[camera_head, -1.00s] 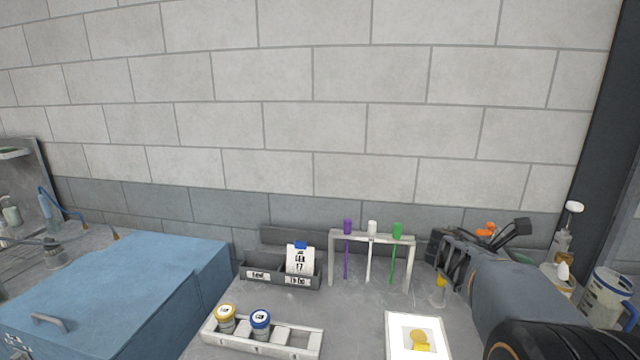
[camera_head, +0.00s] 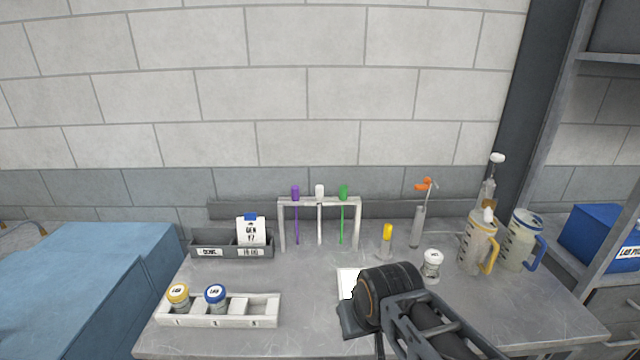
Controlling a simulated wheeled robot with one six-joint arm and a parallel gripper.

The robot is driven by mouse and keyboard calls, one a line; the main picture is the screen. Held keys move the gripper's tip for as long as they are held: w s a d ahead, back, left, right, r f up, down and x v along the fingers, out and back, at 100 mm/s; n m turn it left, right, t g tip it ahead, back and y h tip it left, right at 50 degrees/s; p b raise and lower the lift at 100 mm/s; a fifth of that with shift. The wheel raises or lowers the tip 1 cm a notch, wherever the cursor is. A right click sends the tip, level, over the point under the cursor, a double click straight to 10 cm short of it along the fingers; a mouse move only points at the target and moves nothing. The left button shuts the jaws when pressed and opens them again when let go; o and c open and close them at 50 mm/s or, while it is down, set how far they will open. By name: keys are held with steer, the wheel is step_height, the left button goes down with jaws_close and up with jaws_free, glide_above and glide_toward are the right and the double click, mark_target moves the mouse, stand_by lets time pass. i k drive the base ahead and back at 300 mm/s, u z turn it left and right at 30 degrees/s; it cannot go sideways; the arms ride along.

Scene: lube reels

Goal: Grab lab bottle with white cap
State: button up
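A small lab bottle with a white cap (camera_head: 432,266) stands upright on the grey bench, right of centre. It has a label on its front, and nothing is touching it. My dark arm (camera_head: 400,305) reaches in from the bottom edge, just left of and in front of the bottle. I cannot make out my gripper's fingertips, so I cannot tell whether it is open or shut.
Two jugs (camera_head: 479,245) (camera_head: 522,240) stand right of the bottle. A yellow-capped tube (camera_head: 387,241) and a cylinder with orange-topped sticks (camera_head: 417,226) are left of it.

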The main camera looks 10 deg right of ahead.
mark_target(429, 270)
steer(key=k, duration=0.5)
steer(key=z, duration=0.6)
steer(key=i, duration=0.8)
steer(key=u, duration=1.4)
